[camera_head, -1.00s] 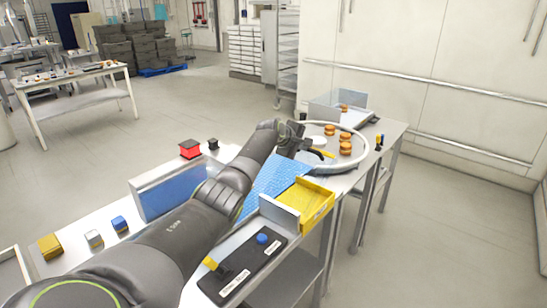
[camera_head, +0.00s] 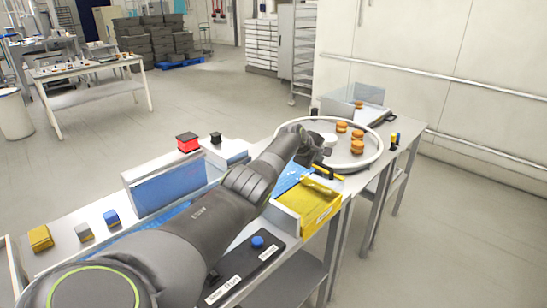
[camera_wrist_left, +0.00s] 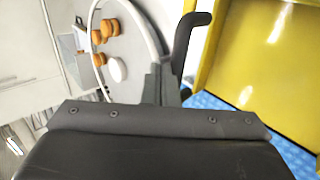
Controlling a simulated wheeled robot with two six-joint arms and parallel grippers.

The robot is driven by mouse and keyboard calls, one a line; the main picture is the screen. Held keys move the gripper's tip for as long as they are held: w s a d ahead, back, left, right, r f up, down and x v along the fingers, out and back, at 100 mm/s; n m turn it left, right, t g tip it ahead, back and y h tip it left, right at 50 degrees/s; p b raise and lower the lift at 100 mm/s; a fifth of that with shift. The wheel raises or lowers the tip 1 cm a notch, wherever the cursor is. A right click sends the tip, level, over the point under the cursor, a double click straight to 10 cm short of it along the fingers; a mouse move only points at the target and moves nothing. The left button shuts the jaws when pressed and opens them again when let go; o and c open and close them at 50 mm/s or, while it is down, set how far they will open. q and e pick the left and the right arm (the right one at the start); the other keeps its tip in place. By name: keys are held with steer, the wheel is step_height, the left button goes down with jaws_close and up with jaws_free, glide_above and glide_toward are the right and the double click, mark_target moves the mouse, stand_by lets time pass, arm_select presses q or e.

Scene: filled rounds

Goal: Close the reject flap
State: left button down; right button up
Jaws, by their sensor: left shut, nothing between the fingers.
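The blue conveyor belt (camera_head: 288,181) runs along the bench, with the yellow reject bin (camera_head: 309,208) at its near side. A thin yellow bar (camera_head: 328,173), apparently the reject flap, lies at the belt's far end, between the bin and the round table; its angle is hard to tell. My left gripper (camera_head: 318,166) is shut and empty, right by this bar; touching or apart cannot be told. In the left wrist view, a dark hooked piece (camera_wrist_left: 190,38) stands beside the yellow bin (camera_wrist_left: 262,60). The arm hides part of the belt. My right gripper is not in view.
The round table (camera_head: 373,160) carries several orange-brown rounds and a white disc (camera_head: 329,139). A clear-sided box (camera_head: 358,100) stands behind it. A red button box (camera_head: 187,142) and a blue-faced panel (camera_head: 165,188) stand left of my arm. A black button panel (camera_head: 245,265) is in front.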

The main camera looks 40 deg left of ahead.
arm_select(q)
steer(key=shift+w+f+b, duration=0.15)
steer(key=shift+f+b, duration=0.15)
steer(key=shift+f, duration=0.4)
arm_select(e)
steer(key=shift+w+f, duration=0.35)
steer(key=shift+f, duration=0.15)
